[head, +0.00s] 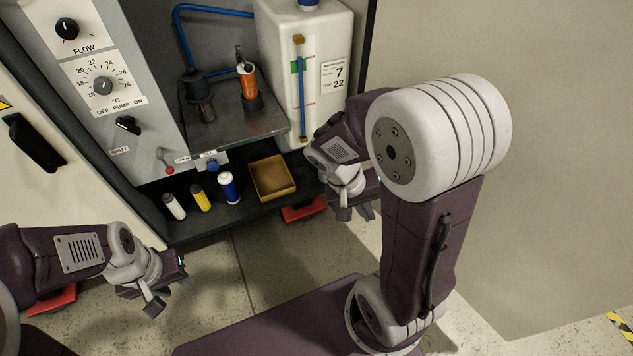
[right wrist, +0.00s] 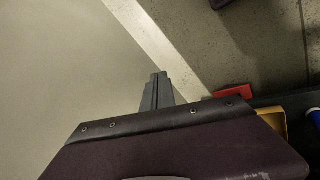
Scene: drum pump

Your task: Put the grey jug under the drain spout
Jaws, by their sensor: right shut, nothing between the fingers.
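I cannot make out a grey jug in either view. I cannot pick out a drain spout for certain; a small red-tipped lever (head: 168,168) and a blue knob (head: 212,165) sit with small labels at the cabinet's lower front. My right gripper (head: 355,213) is shut and empty, pointing down to the right of the low shelf. Its closed fingers show in the right wrist view (right wrist: 157,92), over pale floor and wall. My left gripper (head: 169,290) is open and empty, in front of the cabinet's lower left, above the floor.
A low black shelf (head: 225,215) holds a white bottle (head: 174,206), a yellow bottle (head: 201,198), a blue-and-white bottle (head: 229,187) and a yellow tray (head: 273,179). A white canister (head: 330,60) stands above. A red object (head: 303,211) lies below the shelf.

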